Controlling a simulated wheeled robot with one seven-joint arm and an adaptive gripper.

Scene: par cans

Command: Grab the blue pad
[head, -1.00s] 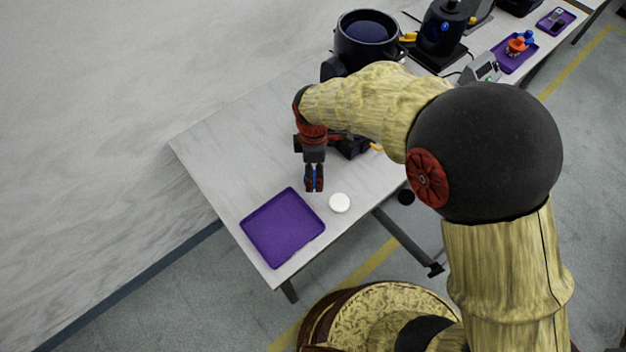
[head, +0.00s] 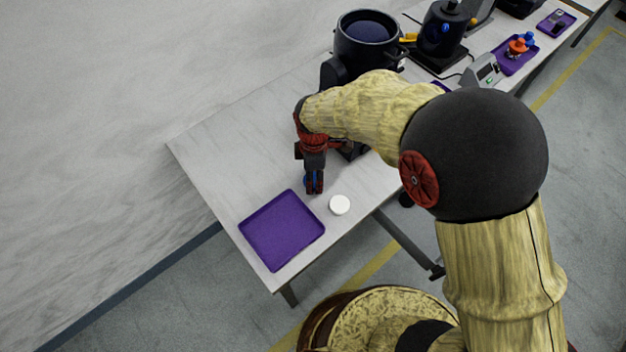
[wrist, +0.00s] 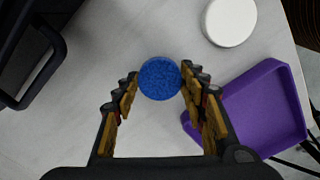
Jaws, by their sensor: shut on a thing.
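The blue pad (wrist: 160,78) is a round, speckled disc between the fingertips of my gripper (wrist: 160,84) in the wrist view. The fingers are shut on its two sides. In the head view my gripper (head: 314,186) points down at the table, and only a little blue shows between its fingers. I cannot tell whether the pad rests on the table or is just above it.
A white round pad (head: 340,204) lies on the table (head: 215,150) to the right of my gripper. An empty purple tray (head: 282,230) lies near the table's front corner. A dark pot-like machine (head: 366,42) stands behind. The table's left part is clear.

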